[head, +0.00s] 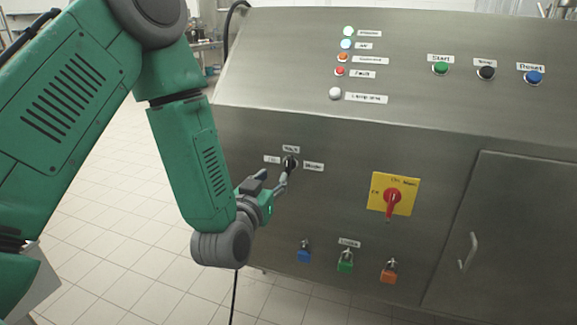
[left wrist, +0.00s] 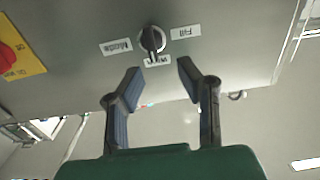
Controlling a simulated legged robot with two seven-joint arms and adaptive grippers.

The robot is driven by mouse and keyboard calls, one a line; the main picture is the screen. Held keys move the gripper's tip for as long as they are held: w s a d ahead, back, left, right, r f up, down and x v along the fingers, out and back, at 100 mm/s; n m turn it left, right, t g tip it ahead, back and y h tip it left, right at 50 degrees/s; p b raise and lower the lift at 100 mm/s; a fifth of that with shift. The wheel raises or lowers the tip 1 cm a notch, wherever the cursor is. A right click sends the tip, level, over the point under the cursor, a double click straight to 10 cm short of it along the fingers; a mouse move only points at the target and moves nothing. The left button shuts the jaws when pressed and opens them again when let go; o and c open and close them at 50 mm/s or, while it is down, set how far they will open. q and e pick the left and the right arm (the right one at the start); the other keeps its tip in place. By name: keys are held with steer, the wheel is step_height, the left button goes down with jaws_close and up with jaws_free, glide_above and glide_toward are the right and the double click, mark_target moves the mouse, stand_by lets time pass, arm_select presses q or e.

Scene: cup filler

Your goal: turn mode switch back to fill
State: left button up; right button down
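The mode switch (head: 290,163) is a small black knob on the steel cabinet front in the head view. White labels stand to its left, above it and to its right. In the left wrist view the switch (left wrist: 152,40) appears upside down, and its handle seems to line up with the Wash label (left wrist: 157,61). The Fill label (left wrist: 186,32) is beside it. My left gripper (head: 273,179) is open just in front of and below the switch. In the left wrist view its two fingers (left wrist: 161,76) are apart, with the switch beyond them and nothing between them. My right gripper is out of view.
A red handle on a yellow plate (head: 394,194) is right of the switch. Several padlocks, one green (head: 345,261), hang below. Indicator lights and Start, Stop and Reset buttons are on the sloped panel above. A cabinet door handle (head: 468,252) sticks out at right.

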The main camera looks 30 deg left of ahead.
mark_target(289, 164)
arm_select(q)
steer(key=w, duration=0.7)
steer(key=shift+w+d+r+b, duration=0.1)
steer(key=shift+r+b, duration=0.15)
steer(key=shift+b, duration=0.05)
steer(key=shift+w+a, duration=0.25)
steer(key=shift+w, duration=0.05)
steer(key=shift+w+a+f, duration=0.1)
steer(key=shift+a+f, duration=0.15)
steer(key=shift+a, duration=0.4)
steer(key=shift+d, duration=0.2)
steer(key=c, duration=0.7)
steer(key=shift+d+r, duration=0.1)
steer(key=shift+d, duration=0.2)
jaws_close()
